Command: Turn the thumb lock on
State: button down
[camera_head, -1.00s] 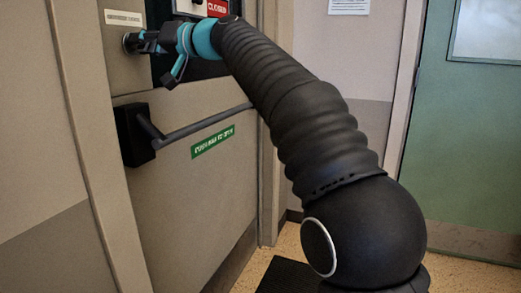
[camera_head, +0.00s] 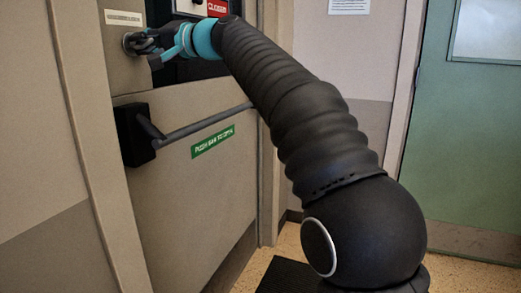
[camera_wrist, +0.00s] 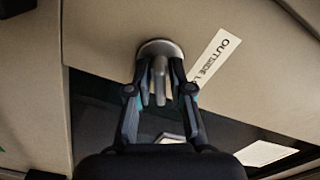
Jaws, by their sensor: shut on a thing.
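The thumb lock (camera_wrist: 159,48) is a round silver rose with a grey turn piece, set in the beige door (camera_head: 200,200) near its upper left edge. In the wrist view my gripper (camera_wrist: 160,88) has one finger on each side of the turn piece and is shut on it. The wrist picture is rolled relative to the door, since the label beside the lock runs at a slant.
A push bar (camera_head: 200,124) crosses the door below the lock, with a green label (camera_head: 212,141) under it. A white label (camera_head: 123,17) sits above the lock. A dark window and a red sign (camera_head: 217,8) are near my wrist. A green door (camera_head: 470,130) stands at right.

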jog(key=m, duration=0.6)
jog(key=c, duration=1.2)
grip_release()
jog(key=shift+c, duration=0.2)
jog(key=b+v, duration=0.3)
jog(key=v, duration=0.6)
jog(key=shift+b, duration=0.4)
